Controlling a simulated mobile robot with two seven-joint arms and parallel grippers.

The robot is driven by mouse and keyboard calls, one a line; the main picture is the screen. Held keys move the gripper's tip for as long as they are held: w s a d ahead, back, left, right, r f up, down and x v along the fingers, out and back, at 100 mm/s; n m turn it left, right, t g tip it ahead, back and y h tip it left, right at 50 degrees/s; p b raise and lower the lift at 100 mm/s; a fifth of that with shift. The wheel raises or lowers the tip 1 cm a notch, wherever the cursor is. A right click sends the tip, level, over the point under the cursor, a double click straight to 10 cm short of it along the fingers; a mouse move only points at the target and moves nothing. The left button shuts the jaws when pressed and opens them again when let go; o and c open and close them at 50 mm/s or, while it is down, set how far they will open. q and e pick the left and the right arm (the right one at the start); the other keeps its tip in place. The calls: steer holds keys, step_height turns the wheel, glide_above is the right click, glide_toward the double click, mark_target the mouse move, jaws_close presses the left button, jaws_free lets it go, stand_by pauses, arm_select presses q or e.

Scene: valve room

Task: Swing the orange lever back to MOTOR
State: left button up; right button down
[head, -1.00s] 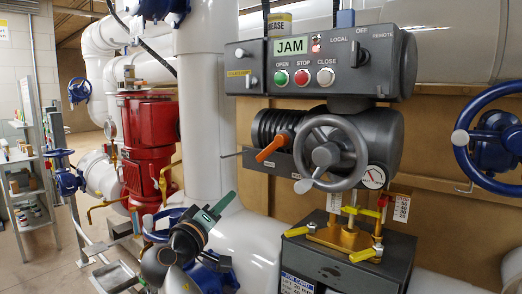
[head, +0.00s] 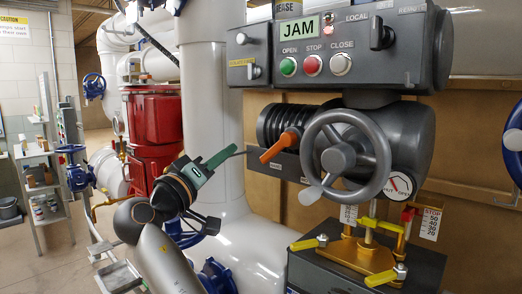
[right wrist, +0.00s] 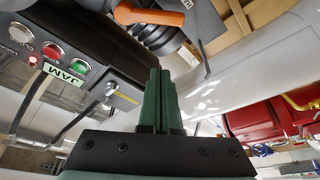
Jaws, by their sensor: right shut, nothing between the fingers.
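The orange lever (head: 276,149) sits on the grey actuator, left of the grey handwheel (head: 345,155), its handle slanting down to the left. It also shows at the top of the right wrist view (right wrist: 150,16). My right gripper (head: 232,150) is shut and empty, with green fingers pointing up and right. Its tips are a short way left of the lever, apparently not touching it. In the right wrist view its fingers (right wrist: 160,72) are together, below the lever in the picture. A MOTOR label is not readable. My left gripper is out of view.
The control box (head: 335,52) above shows a JAM display (head: 296,30) and OPEN, STOP and CLOSE buttons. A white vertical pipe (head: 213,100) stands behind my gripper. Brass fittings with yellow handles (head: 365,255) are below. A blue handwheel (head: 514,140) is at the right edge.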

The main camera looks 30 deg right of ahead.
mark_target(277, 148)
steer(key=p+x, duration=0.3)
steer(key=x, duration=0.7)
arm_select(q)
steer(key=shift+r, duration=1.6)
arm_select(e)
steer(key=shift+s+d+f, duration=0.25)
steer(key=shift+s+f, duration=0.35)
steer(key=shift+f, duration=0.2)
steer(key=shift+s+d+f, duration=0.2)
steer(key=shift+s+f, duration=0.4)
steer(key=shift+f, duration=0.2)
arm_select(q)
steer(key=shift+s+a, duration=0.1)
arm_select(e)
steer(key=shift+d, duration=0.1)
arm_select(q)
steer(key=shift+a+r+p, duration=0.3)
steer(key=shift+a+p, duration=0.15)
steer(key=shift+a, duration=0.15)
arm_select(e)
steer(key=shift+s+f+n, duration=0.1)
steer(key=shift+f+n, duration=0.05)
steer(key=shift+n, duration=0.25)
